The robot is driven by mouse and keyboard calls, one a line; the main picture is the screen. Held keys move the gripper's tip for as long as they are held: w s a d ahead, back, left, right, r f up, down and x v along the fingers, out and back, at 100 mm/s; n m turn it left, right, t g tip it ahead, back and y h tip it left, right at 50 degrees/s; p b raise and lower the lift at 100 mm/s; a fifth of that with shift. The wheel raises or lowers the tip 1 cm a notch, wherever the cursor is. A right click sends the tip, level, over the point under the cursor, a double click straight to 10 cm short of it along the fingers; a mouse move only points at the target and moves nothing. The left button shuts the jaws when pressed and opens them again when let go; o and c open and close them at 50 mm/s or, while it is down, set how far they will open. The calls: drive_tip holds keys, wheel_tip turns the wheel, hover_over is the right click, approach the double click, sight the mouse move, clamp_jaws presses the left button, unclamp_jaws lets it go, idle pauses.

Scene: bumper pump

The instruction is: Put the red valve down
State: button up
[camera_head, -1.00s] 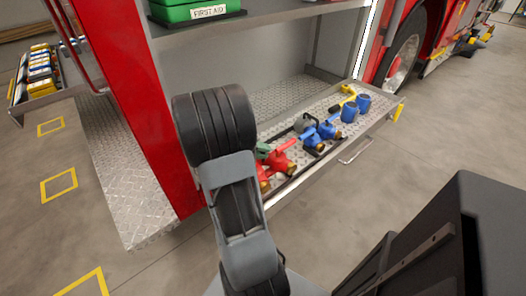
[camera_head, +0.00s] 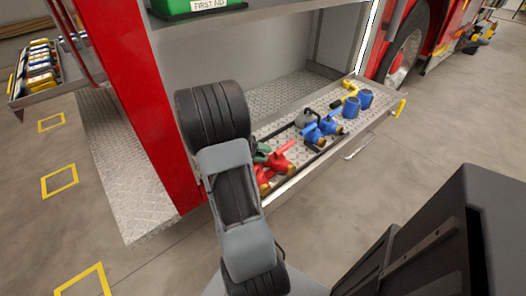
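Red valve pieces lie at the near left end of the pulled-out metal tray (camera_head: 334,141). One red valve (camera_head: 280,160) with a brass-coloured end shows clearly. A second red piece (camera_head: 262,178) beside it is partly covered by my arm. I cannot tell whether either one is held or resting loose. My gripper is not visible; my arm's dark joint and grey link stand in front of the tray's left end and hide what is behind them.
A green fitting (camera_head: 262,151), a grey one (camera_head: 303,119), blue valves (camera_head: 328,127), blue cups (camera_head: 352,107) and a yellow piece (camera_head: 349,89) share the tray. A red post (camera_head: 130,100) stands left of my arm. A green first-aid box (camera_head: 185,8) is on the shelf above.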

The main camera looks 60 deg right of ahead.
drive_tip(key=o, duration=0.3)
drive_tip(key=shift+r, duration=0.15)
drive_tip(key=shift+o, duration=0.2)
drive_tip(key=v, duration=0.7)
drive_tip(key=w+a+r+n+t+y, duration=0.1)
drive_tip(key=a+t, duration=0.5)
drive_tip(key=a, duration=0.8)
drive_tip(key=w+a+r+n+t+y, duration=0.1)
drive_tip(key=a+r+n+t+y, duration=0.2)
drive_tip(key=a, duration=1.2)
drive_tip(key=n+t+y, duration=0.3)
drive_tip(key=y, duration=0.2)
drive_tip(key=shift+n+t+p, duration=0.3)
drive_tip(key=shift+t+p, duration=0.1)
drive_tip(key=shift+d, duration=0.1)
